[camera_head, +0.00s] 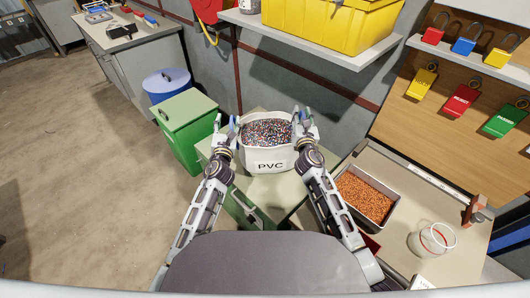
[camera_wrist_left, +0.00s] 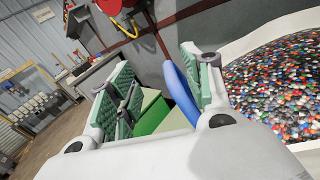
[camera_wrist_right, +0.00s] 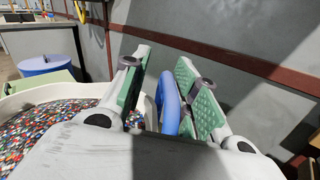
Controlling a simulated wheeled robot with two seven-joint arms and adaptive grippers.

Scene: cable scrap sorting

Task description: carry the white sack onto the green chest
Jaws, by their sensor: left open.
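The white sack (camera_head: 267,158), marked PVC and filled with multicoloured granules, stands upright, apparently on a pale-green top (camera_head: 285,190) with a darker green front. Whether this or the lidded green box (camera_head: 185,120) to its left is the green chest, I cannot tell. My left gripper (camera_head: 228,126) is at the sack's left side, open around a blue handle (camera_wrist_left: 180,90) without closing on it. My right gripper (camera_head: 304,122) is at the right side, also open, with another blue handle (camera_wrist_right: 168,102) between its fingers. The sack's underside is hidden.
A blue drum (camera_head: 166,84) stands behind the green box. At right, a bench holds a tray of copper-coloured granules (camera_head: 366,197) and a glass jar (camera_head: 431,241). A shelf with a yellow bin (camera_head: 330,20) hangs above the sack. The floor at left is clear.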

